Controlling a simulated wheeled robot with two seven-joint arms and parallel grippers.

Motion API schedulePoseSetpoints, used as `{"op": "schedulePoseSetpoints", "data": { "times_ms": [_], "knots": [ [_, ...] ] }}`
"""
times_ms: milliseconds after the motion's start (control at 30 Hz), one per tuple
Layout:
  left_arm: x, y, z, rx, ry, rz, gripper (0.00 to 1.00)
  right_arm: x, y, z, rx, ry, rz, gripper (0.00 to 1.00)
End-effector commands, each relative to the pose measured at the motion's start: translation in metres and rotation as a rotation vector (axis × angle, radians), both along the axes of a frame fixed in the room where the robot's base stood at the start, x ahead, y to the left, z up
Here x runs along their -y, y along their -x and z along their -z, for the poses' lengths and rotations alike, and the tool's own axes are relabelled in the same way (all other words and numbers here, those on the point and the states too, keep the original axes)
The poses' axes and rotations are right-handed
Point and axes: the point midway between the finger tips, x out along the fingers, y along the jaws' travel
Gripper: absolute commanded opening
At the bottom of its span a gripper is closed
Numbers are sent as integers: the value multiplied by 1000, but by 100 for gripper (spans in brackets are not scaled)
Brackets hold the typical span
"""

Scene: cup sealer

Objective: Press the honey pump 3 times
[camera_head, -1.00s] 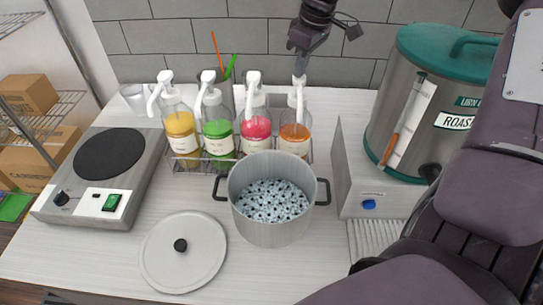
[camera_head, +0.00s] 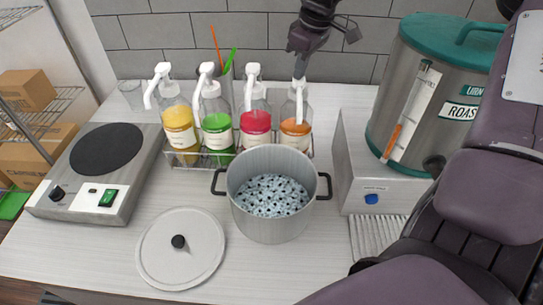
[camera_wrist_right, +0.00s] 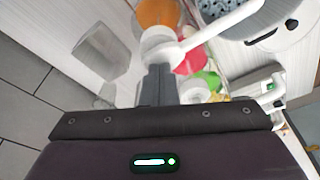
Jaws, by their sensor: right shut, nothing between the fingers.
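Several pump bottles stand in a wire rack (camera_head: 190,159). The rightmost, with orange-amber syrup (camera_head: 294,130), looks like the honey bottle; its label is unreadable. Its white pump head (camera_head: 299,83) sits lower than the neighbouring pump heads. My right gripper (camera_head: 298,66) points down directly over this pump, shut and empty, its tips at the pump top and apparently touching it. In the right wrist view, the shut fingers (camera_wrist_right: 159,84) reach the white pump head (camera_wrist_right: 158,38), with the orange bottle (camera_wrist_right: 160,12) beyond. My left gripper is not in view.
Yellow (camera_head: 179,124), green (camera_head: 217,130) and red (camera_head: 256,121) bottles stand left of it. A pot (camera_head: 270,218) is in front, a lid (camera_head: 181,248) and hot plate (camera_head: 100,165) left. A large urn (camera_head: 420,105) stands right; a tiled wall is behind.

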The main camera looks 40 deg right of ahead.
Motion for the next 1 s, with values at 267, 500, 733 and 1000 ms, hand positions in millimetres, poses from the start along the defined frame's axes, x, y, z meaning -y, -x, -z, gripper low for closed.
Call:
{"op": "schedulePoseSetpoints", "data": {
  "times_ms": [267, 500, 733, 1000],
  "knots": [
    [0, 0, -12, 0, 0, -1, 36, 0, 2, -13, -9, -2, 1, 0],
    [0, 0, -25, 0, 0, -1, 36, 0, 2, -31, -8, -1, 1, 0],
    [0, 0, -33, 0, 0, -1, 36, 0, 1, -43, -5, 0, 2, 0],
    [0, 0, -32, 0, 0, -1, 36, 0, 1, -43, -3, 0, 1, 0]
  ]
}}
